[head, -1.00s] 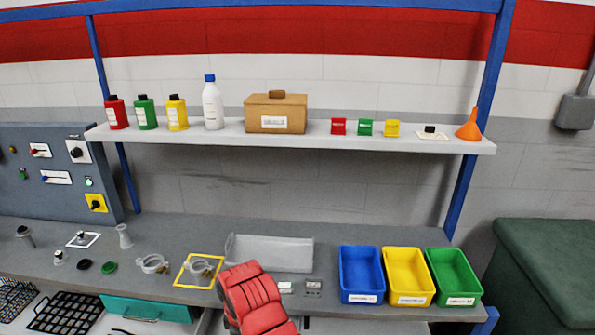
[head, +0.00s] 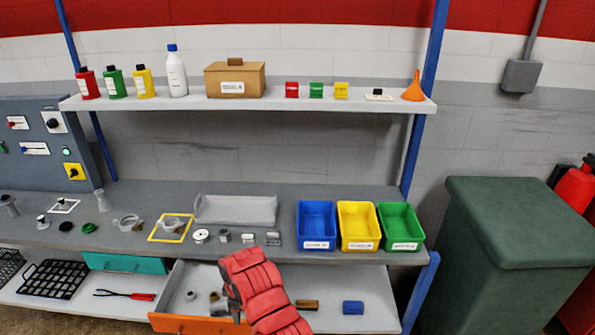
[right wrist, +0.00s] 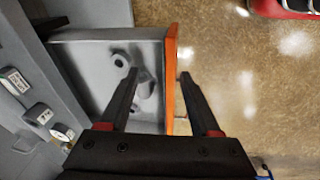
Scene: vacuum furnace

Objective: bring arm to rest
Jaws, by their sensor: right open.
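My right arm's red forearm rises from the bottom middle of the head view. Its dark gripper (head: 234,302) is partly hidden by the forearm and sits by the open drawer's orange front (head: 190,325). One finger overlaps the drawer interior and the other is past the orange front (right wrist: 171,75), over the floor. From this view I cannot tell the gripper's height above the drawer. My left gripper is not in view.
The drawer holds small grey parts (right wrist: 120,60). Blue (head: 317,222), yellow (head: 358,224) and green (head: 400,225) bins stand on the bench's right end. Red-handled pliers (head: 125,294) lie on the lower shelf. Floor is clear before the drawer.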

